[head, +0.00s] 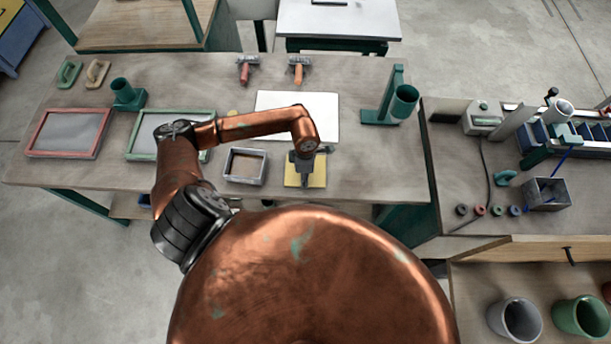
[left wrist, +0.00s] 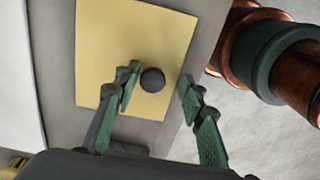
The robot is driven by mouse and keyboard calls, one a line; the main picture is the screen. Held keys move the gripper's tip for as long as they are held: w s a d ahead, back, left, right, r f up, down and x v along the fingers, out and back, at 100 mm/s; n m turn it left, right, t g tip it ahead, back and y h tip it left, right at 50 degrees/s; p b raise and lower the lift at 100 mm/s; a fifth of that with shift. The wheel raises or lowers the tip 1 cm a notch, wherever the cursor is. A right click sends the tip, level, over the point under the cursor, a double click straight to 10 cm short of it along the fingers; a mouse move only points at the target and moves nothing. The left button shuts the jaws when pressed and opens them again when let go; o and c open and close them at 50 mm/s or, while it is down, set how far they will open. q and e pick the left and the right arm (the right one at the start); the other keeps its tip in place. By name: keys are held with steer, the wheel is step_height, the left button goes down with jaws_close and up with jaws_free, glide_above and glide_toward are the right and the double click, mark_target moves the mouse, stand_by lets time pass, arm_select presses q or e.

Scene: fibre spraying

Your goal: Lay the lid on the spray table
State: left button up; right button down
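The lid (head: 312,181) looks like a flat yellow plate lying on the wooden bench, partly hidden under my left gripper (head: 303,172). In the left wrist view the lid (left wrist: 115,45) shows a round dark knob (left wrist: 152,80). My left gripper (left wrist: 158,83) is open there, one finger on each side of the knob, with gaps visible. I cannot tell how high the fingertips are. Which surface is the spray table is not clear; a white-topped table (head: 365,22) stands at the back. My right gripper is not in view.
On the bench (head: 375,165) are a small grey frame (head: 232,179), a white sheet (head: 270,101), a red frame (head: 34,149), a green frame (head: 131,153) and a green cup holder (head: 375,117). Two handled tools (head: 244,74) (head: 298,75) lie behind.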

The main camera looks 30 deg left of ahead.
arm_select(q)
step_height(320, 180, up, 12)
steer(key=b, duration=0.2)
steer(key=shift+w+b, duration=0.2)
steer(key=shift+b, duration=0.15)
